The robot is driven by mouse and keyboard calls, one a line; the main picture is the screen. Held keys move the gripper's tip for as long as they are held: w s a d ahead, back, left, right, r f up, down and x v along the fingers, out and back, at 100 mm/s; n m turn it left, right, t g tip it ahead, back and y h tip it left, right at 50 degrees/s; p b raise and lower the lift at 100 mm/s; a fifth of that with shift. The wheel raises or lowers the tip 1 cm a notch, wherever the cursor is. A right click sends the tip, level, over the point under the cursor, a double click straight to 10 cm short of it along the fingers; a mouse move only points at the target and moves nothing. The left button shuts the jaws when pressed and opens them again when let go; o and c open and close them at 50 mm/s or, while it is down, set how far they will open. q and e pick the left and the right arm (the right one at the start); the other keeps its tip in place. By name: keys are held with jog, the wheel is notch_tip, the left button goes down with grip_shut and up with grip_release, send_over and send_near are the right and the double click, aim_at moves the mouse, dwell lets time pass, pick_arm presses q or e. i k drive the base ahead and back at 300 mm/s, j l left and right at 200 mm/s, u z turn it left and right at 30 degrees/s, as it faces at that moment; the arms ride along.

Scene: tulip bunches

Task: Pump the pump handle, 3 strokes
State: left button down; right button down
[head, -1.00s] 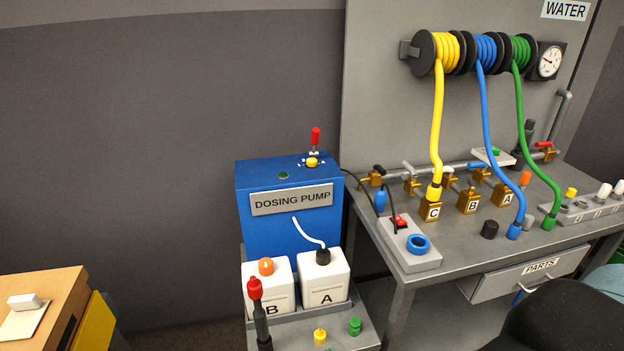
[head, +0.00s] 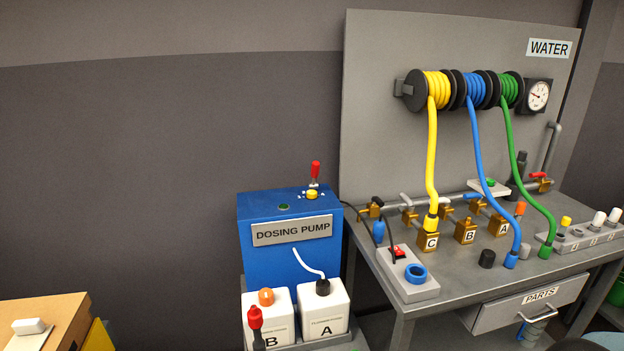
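The blue dosing pump (head: 289,269) stands left of the grey bench, with its name plate (head: 292,230) on the front. A small red-topped lever (head: 315,172) stands upright on its top beside a yellow knob (head: 312,194). A red-tipped handle on a black shaft (head: 255,318) stands upright in front of bottle B, its lower end cut off by the frame's bottom edge. I cannot tell for sure which of the two is the pump handle. Neither of my grippers is in view.
Bottle B (head: 268,314) and bottle A (head: 324,309) stand before the pump; a white tube rises from A. The grey bench (head: 455,268) carries valves and hoses, with a parts drawer (head: 532,305) below. A wooden box (head: 38,318) is at lower left.

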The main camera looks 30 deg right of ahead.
aim_at(315, 166)
jog(key=z, duration=1.65)
jog(key=i+l, duration=0.1)
jog(key=i, duration=0.3)
jog(key=i+l, duration=0.15)
jog(key=i, duration=0.2)
